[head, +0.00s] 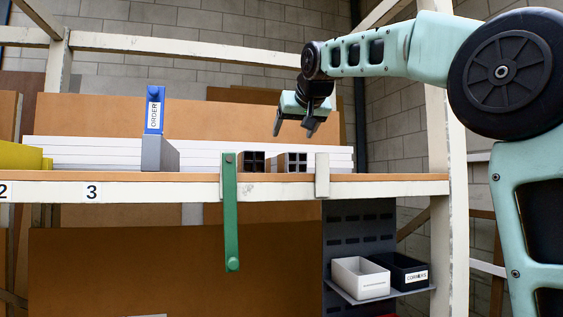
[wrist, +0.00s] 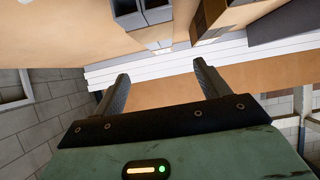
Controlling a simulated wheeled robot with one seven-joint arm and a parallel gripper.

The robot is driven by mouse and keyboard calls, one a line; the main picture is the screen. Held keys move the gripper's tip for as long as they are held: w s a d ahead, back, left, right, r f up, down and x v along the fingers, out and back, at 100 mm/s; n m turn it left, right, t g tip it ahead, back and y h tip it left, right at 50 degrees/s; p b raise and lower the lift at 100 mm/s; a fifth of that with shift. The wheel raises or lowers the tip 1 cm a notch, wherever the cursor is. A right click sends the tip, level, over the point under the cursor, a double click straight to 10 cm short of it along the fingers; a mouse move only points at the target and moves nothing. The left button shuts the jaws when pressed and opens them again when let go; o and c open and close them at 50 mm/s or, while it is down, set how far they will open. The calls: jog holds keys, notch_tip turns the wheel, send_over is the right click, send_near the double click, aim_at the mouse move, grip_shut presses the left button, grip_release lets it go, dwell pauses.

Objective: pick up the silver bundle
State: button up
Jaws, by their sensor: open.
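A silver-grey bundle of square tubes (wrist: 143,14) shows at the top edge of the wrist view, partly cut off, with open tube ends. A brown bundle (wrist: 218,14) lies beside it. In the head view, two short bundles of square tubes lie side by side on the shelf, a dark brown one (head: 251,161) and another to its right (head: 291,162). I cannot tell surely which of these is the silver one. My gripper (head: 295,130) is open and empty above the shelf, behind and higher than the bundles. Its two fingers (wrist: 160,88) also show in the wrist view, apart from everything.
A green bar (head: 230,210) hangs on the shelf's front edge, and a pale upright stop (head: 322,175) stands right of the bundles. White boards (head: 85,152) lie behind. Bins (head: 360,277) sit below.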

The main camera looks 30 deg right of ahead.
jog(key=p+x, duration=0.1)
jog(key=x, duration=0.4)
jog(key=shift+w+d+f+p, duration=0.1)
jog(key=shift+w+p, duration=0.2)
jog(key=shift+p, duration=0.1)
jog(key=p+x, duration=0.3)
jog(key=x, duration=0.1)
jog(key=shift+w+d+f, duration=0.15)
jog(key=shift+w+f, duration=0.2)
jog(key=shift+w, duration=0.1)
jog(key=c, duration=1.3)
jog(key=shift+r, duration=0.1)
jog(key=shift+c, duration=0.4)
jog(key=shift+r, duration=0.1)
